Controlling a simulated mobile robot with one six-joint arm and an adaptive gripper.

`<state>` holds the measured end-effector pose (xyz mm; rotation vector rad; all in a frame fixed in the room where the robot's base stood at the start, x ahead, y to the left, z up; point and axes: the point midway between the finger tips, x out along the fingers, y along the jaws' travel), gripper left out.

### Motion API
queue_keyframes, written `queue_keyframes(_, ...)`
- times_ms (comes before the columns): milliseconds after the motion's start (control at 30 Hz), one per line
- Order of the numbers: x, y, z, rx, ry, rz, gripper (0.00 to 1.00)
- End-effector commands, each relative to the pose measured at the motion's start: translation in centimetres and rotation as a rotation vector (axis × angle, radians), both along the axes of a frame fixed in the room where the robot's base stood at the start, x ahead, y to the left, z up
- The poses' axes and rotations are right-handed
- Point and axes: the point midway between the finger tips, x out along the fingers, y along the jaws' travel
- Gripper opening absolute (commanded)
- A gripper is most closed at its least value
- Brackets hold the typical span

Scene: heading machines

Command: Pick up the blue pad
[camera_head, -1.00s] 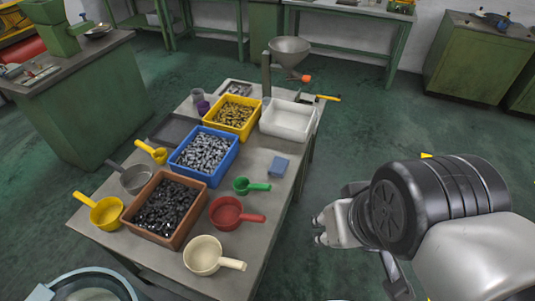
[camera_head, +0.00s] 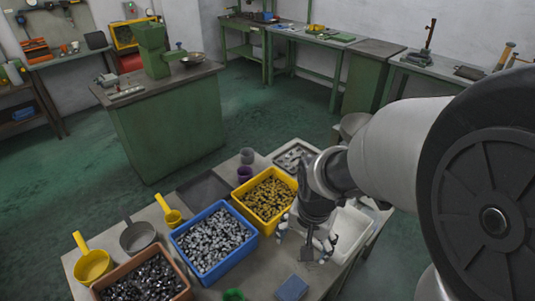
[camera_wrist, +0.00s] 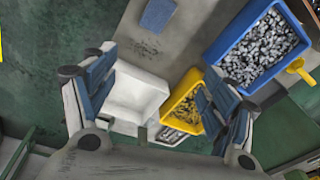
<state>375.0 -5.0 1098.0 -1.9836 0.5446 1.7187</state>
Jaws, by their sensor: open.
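The blue pad (camera_head: 292,288) lies flat on the grey table near the bottom edge of the head view. It also shows at the top of the wrist view (camera_wrist: 157,15).
A blue bin (camera_head: 205,272) of silvery parts, a yellow bin (camera_head: 285,215) of brass parts and a brown bin (camera_head: 110,290) of dark parts stand left of the pad. A green scoop (camera_head: 233,295) lies close to the pad. Yellow scoops (camera_head: 92,265) stand at the table's left.

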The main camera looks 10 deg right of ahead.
Motion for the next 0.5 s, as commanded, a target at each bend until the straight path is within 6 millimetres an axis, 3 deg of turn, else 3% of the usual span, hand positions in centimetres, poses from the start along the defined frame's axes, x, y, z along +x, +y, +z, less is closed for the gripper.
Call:
queue_keyframes(33, 0.5, 0.0, -2.3, 0.007, 0.039, -0.052, 0.82)
queue_keyframes(200, 1.8, -0.1, -8.3, 0.021, 0.104, -0.213, 0.82)
queue_keyframes(300, 2.0, -0.1, -10.8, 0.023, 0.126, -0.275, 0.82)
queue_keyframes(500, 2.0, -0.1, -13.5, 0.025, 0.145, -0.329, 0.82)
